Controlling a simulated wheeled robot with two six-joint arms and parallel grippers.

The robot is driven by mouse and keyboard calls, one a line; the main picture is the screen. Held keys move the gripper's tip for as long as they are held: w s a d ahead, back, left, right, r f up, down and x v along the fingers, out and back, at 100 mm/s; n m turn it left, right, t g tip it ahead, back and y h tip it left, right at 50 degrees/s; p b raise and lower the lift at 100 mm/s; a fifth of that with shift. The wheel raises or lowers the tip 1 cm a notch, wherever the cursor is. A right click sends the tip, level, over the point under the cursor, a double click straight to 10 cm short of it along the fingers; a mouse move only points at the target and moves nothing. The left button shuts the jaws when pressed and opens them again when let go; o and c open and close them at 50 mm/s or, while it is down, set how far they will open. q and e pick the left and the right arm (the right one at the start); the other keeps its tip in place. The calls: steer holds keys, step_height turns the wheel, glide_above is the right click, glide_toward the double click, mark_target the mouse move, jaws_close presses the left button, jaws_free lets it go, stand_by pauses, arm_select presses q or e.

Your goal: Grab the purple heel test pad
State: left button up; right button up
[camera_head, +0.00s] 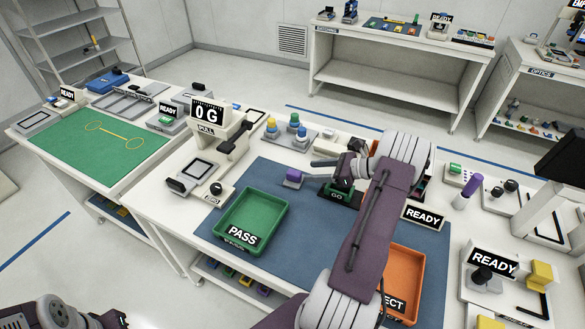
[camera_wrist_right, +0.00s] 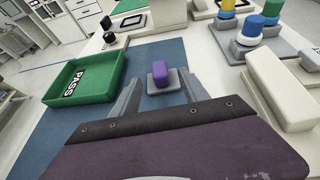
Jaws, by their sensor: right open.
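The purple heel test pad (camera_head: 294,176) is a small purple block on a grey base, lying on the blue mat (camera_head: 272,222) right of the green PASS tray. In the right wrist view the pad (camera_wrist_right: 160,72) stands upright, framed between the fingertips. My right gripper (camera_head: 320,171) is open and empty, just right of the pad in the head view. Its two grey fingers (camera_wrist_right: 158,84) are spread in the wrist view; I see no contact with the pad.
The green PASS tray (camera_head: 239,238) and an orange reject tray (camera_head: 408,262) sit on the mat. A READY sign (camera_head: 424,217) is right of my arm.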

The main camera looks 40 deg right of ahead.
mark_target(297, 173)
steer(key=shift+w+d, duration=0.1)
steer(key=shift+d, duration=0.2)
steer(key=shift+r, duration=0.1)
steer(key=shift+s+a+t, duration=0.1)
steer(key=shift+s+t, duration=0.2)
steer(key=shift+w+a, duration=0.25)
steer(key=x, duration=0.3)
steer(key=shift+w+f+p, duration=0.2)
steer(key=shift+f+p, duration=0.1)
steer(key=x, duration=0.3)
steer(key=shift+a+f, duration=0.3)
steer(key=shift+a, duration=0.1)
steer(key=shift+w+a+f, duration=0.15)
steer(key=shift+w+f, duration=0.1)
steer(key=shift+w, duration=0.2)
arm_select(q)
steer(key=shift+s+r, duration=0.15)
steer(key=shift+r, duration=0.5)
arm_select(e)
jaws_close()
